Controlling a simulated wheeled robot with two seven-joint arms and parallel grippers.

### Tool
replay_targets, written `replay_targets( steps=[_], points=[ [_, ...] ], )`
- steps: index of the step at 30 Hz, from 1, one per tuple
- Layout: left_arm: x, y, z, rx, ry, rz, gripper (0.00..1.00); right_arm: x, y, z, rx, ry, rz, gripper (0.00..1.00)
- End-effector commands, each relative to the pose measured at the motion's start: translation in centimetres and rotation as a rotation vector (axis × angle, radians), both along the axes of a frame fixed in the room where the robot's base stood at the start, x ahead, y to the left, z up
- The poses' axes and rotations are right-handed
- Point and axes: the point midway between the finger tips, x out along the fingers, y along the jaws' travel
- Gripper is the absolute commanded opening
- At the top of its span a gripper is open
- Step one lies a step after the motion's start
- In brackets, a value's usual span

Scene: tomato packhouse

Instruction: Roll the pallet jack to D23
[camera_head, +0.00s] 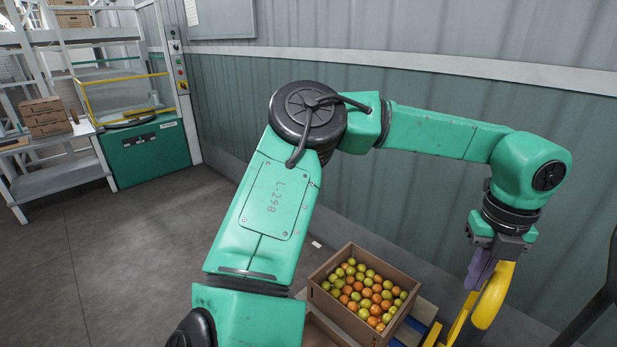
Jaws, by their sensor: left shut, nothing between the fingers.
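A curved yellow bar (492,298) shows at the lower right. It looks like the handle of the pallet jack, but most of that jack is below the picture's edge or hidden. My left gripper (480,276) points down right beside the bar, its fingers shut with nothing between them. The bar passes next to the fingers; I cannot tell whether they touch. My right gripper is not in view. I see no readable D23 mark.
A cardboard crate (322,296) of orange and green tomatoes stands by the bar, near the corrugated wall (420,200). A green machine (150,155) with a yellow rail and a metal table with brown boxes (45,117) stand at left. The grey floor (120,250) at lower left is clear.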

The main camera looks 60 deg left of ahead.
Motion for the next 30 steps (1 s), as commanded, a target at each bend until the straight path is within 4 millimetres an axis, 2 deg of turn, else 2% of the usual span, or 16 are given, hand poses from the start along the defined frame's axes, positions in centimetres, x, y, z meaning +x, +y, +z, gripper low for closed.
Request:
replay_targets(
  steps=[16,30],
  points=[
    [0.8,-2.2,0.0,-0.003,-0.001,-0.001,0.0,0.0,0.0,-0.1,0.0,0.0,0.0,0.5],
    [0.1,-0.1,0.3,0.001,-0.001,0.001,0.0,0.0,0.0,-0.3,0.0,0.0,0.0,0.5]
  ],
)
